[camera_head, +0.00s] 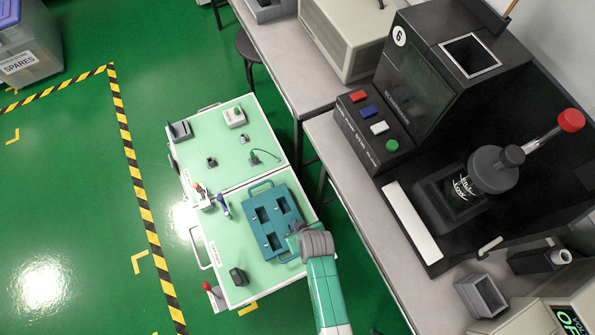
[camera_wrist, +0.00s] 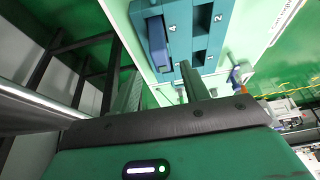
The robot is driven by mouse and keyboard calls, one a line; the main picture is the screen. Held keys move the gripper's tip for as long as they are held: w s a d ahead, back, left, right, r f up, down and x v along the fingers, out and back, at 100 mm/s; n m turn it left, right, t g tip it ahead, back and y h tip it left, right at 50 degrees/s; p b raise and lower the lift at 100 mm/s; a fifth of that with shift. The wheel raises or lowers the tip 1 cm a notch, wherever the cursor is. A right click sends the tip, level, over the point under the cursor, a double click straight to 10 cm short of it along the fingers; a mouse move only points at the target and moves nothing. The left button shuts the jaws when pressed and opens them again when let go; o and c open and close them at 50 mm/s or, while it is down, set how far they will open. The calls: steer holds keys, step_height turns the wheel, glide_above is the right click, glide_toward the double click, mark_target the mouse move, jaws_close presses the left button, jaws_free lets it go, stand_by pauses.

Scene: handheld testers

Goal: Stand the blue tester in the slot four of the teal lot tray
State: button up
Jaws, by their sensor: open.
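The teal lot tray (camera_head: 250,221) lies on the light green cart top. In the wrist view the tray (camera_wrist: 187,48) shows slots marked 4 and 2. The blue tester (camera_wrist: 158,42) stands in the slot beside the mark 4, its upper part above the tray face. Whether it is fully seated cannot be told. My gripper (camera_head: 296,234) is over the tray's right side and hides that slot and the tester in the head view. In the wrist view my gripper (camera_wrist: 161,72) is open, its fingers apart and clear of the tester.
A dark block (camera_head: 238,276) and small parts sit elsewhere on the cart. The bench (camera_head: 355,195) with a black test machine (camera_head: 440,90) stands close on the right. Green floor is open to the left.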

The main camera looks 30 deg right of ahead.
steer(key=v, duration=0.3)
steer(key=shift+r+p, duration=0.1)
steer(key=shift+p, duration=0.3)
steer(key=w+r+t+h, duration=0.1)
steer(key=w+r+t, duration=0.2)
steer(key=w+r, duration=0.7)
steer(key=w+r+t, duration=0.3)
steer(key=w+r, duration=0.4)
steer(key=r, duration=0.7)
steer(key=w+a+r+t, duration=0.1)
steer(key=w+r+t, duration=0.1)
steer(key=r, duration=0.8)
steer(key=w+a+r+t, duration=0.2)
steer(key=r, duration=0.8)
steer(key=s+a+r+t, duration=0.1)
steer(key=a+r+t, duration=0.15)
steer(key=r, duration=0.75)
steer(key=s+a+r+t, duration=0.2)
steer(key=r+t, duration=0.1)
steer(key=r, duration=0.6)
steer(key=s+a+r+t, duration=0.2)
steer(key=s+r, duration=0.4)
steer(key=r, duration=0.3)
steer(key=s+a+r+t+y, duration=0.1)
steer(key=s+a+r+t, duration=0.1)
steer(key=s+r, duration=0.3)
step_height(320, 180, up, 4)
steer(key=shift+s+f+n+t, duration=0.1)
steer(key=shift+s+n+t, duration=0.2)
steer(key=shift+s+t, duration=0.15)
